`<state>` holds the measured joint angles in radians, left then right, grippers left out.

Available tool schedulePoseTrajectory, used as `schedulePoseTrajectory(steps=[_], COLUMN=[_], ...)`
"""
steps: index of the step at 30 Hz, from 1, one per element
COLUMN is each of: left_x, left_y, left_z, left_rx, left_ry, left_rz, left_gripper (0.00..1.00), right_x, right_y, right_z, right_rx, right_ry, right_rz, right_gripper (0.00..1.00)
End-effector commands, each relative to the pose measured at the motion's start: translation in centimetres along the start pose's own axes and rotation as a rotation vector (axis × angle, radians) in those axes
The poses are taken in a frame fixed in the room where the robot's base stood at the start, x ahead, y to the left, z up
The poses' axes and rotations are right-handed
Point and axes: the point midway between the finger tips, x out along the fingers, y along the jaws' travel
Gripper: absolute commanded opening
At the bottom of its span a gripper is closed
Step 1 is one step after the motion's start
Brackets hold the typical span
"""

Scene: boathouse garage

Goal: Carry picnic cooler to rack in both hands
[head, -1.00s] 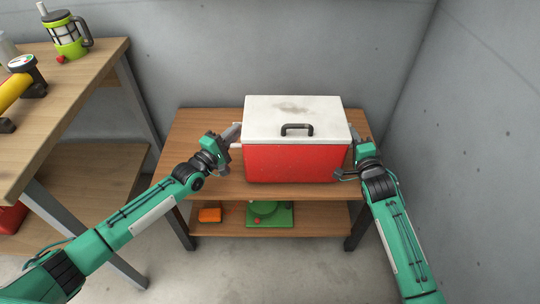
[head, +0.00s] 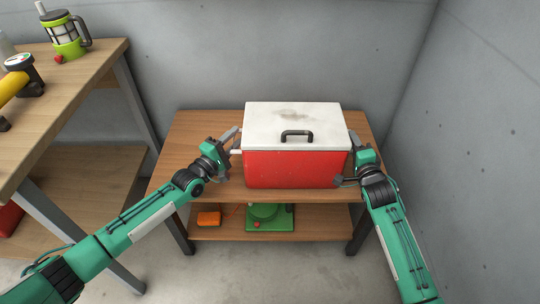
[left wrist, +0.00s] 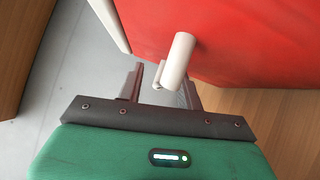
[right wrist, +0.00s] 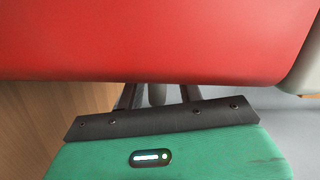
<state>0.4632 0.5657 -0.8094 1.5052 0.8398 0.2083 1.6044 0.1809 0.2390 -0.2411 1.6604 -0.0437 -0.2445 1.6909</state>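The picnic cooler (head: 295,168), red with a white lid and a dark lid handle, sits upright on the top board of the low wooden rack (head: 190,140). My left gripper (head: 238,143) is at its left side with fingers apart. In the left wrist view, the pale side handle (left wrist: 176,62) reaches between these fingers with a gap visible. My right gripper (head: 346,160) is at the right side.
The rack's lower shelf holds an orange item (head: 208,218) and a green item (head: 268,217). A taller wooden bench (head: 75,110) at left carries a green lantern-like jug (head: 66,40) and a yellow tool (head: 14,84). Concrete walls stand behind and to the right.

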Motion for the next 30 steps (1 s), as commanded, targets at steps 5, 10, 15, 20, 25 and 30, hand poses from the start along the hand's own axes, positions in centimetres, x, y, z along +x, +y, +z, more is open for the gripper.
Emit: schedulePoseTrajectory(steps=[5,10,15,20,25,30], left_x=[-1.3,-4.5,-8.0,-10.4,-11.8,-12.0], left_y=[-0.1,-0.2,-0.2,-0.1,-0.1,0.0], left_z=[0.0,-0.1,-0.1,-0.1,0.0,0.0], left_rx=[0.0,0.001,-0.001,-0.001,0.0,0.0], left_ry=[0.0,0.001,0.001,0.001,0.001,0.0], left_rz=[-0.002,-0.004,-0.004,-0.003,0.0,0.0], left_gripper=[0.36,0.36,0.36,0.36,0.36,0.36], right_x=[0.0,0.0,0.0,0.0,0.0,-0.9], right_y=[0.0,0.0,0.0,0.0,0.0,0.0], right_z=[0.0,0.0,0.0,0.0,0.0,0.0], right_rx=[0.0,0.001,0.001,0.001,0.001,0.001], right_ry=[0.0,0.0,0.0,0.0,0.0,0.0], right_rz=[0.0,0.0,0.0,0.0,0.0,0.0], right_gripper=[0.37,0.37,0.37,0.37,0.37,0.37])
